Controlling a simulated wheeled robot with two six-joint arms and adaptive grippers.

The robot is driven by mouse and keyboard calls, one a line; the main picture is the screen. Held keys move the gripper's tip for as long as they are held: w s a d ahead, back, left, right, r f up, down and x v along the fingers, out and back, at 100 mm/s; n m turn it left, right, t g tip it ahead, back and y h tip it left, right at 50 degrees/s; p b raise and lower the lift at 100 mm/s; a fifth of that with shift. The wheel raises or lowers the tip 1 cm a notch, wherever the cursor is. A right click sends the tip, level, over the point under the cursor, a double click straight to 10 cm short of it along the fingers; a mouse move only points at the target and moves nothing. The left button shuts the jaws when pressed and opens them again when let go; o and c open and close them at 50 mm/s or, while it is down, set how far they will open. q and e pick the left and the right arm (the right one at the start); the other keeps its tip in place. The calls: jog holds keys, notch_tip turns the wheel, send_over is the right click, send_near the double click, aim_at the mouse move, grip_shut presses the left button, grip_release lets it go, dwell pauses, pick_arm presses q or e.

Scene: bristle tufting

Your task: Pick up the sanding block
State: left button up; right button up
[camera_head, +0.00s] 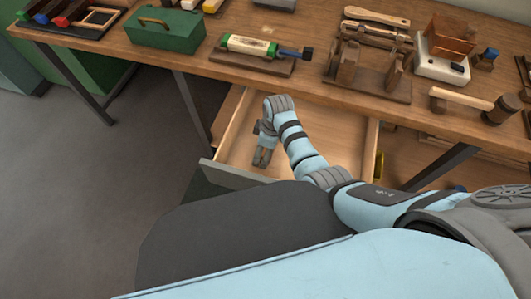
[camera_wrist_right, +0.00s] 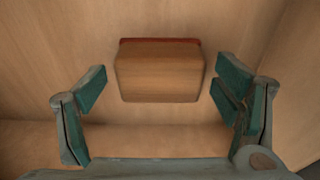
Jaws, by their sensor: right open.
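The sanding block (camera_wrist_right: 160,72) is a wooden block with a thin red layer along its far edge. It lies on the bare wooden floor of the open drawer (camera_head: 240,125). In the right wrist view my right gripper (camera_wrist_right: 160,88) is open, with one green-padded finger on each side of the block and a gap on both sides. In the head view my right gripper (camera_head: 263,157) reaches down into the drawer and the block cannot be made out there. My left gripper is not in view.
The drawer's front panel (camera_head: 240,176) and side walls stand close around my right arm. Above it, the workbench (camera_head: 160,60) holds a green toolbox (camera_head: 167,30), a clamped piece on a board (camera_head: 255,50), a wooden stand (camera_head: 370,80) and a mallet (camera_head: 475,103).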

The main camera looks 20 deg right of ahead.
jog(key=shift+r, duration=0.15)
jog(key=shift+c, duration=0.2)
jog(key=c, duration=1.2)
notch_tip(320, 180, up, 20)
jog(key=p, duration=0.7)
jog(key=shift+p, duration=0.35)
